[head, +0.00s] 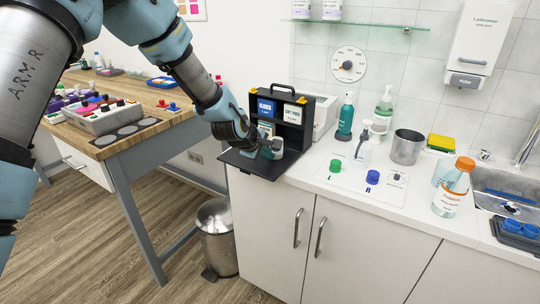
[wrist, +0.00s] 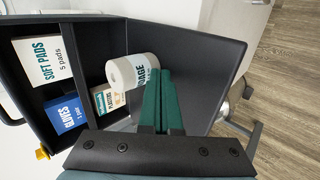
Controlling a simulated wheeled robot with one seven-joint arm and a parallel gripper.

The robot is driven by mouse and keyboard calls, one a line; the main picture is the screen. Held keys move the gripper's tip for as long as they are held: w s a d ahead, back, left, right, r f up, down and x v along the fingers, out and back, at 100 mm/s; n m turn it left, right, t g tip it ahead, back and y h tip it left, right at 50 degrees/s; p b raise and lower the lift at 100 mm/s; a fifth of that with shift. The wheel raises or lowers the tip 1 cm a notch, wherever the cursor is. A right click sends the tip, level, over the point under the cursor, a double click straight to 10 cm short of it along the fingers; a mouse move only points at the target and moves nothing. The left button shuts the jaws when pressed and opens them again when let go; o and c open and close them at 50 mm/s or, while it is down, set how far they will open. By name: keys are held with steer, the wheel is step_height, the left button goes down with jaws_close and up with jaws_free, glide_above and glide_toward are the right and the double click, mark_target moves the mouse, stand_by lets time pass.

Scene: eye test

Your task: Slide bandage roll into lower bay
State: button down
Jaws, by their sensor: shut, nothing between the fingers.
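The white bandage roll (wrist: 130,72), with dark lettering ending in "AGE", rests on the folded-down black flap (wrist: 210,50) of the case, just in front of the lower bays. In the head view the roll (head: 277,147) is partly hidden by my gripper (head: 266,150). My gripper's green fingers (wrist: 160,88) are shut and empty, with their tips right beside the roll on its outer side; I cannot tell whether they touch. One lower bay (wrist: 90,45), below the soft pads, looks empty. The other holds the plasters box (wrist: 108,100).
The upper bays hold the soft pads box (wrist: 44,60) and blue gloves box (wrist: 68,113). The case (head: 293,121) stands at the counter's left end, its flap reaching past the edge. Bottles (head: 345,118) and a mat with coloured-capped items (head: 360,182) lie to the right.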

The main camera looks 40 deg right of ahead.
steer(key=shift+w+d+b, duration=0.15)
steer(key=shift+w+d, duration=0.25)
steer(key=shift+d, duration=1.35)
steer(key=shift+w+d+b, duration=0.15)
steer(key=shift+w+d, duration=0.25)
steer(key=shift+d, duration=1.4)
steer(key=shift+w+d+b, duration=0.15)
steer(key=shift+w+d, duration=0.25)
steer(key=shift+d, duration=1.35)
steer(key=shift+s+a+r+b, duration=0.15)
steer(key=shift+s+a+r, duration=0.2)
steer(key=shift+a, duration=1.15)
steer(key=shift+s+a+r+b, duration=0.1)
steer(key=shift+s+a+r, duration=0.2)
steer(key=shift+a, duration=1.15)
steer(key=shift+s+a+r+b, duration=0.15)
steer(key=shift+s+a+r, duration=0.2)
steer(key=shift+a, duration=1.15)
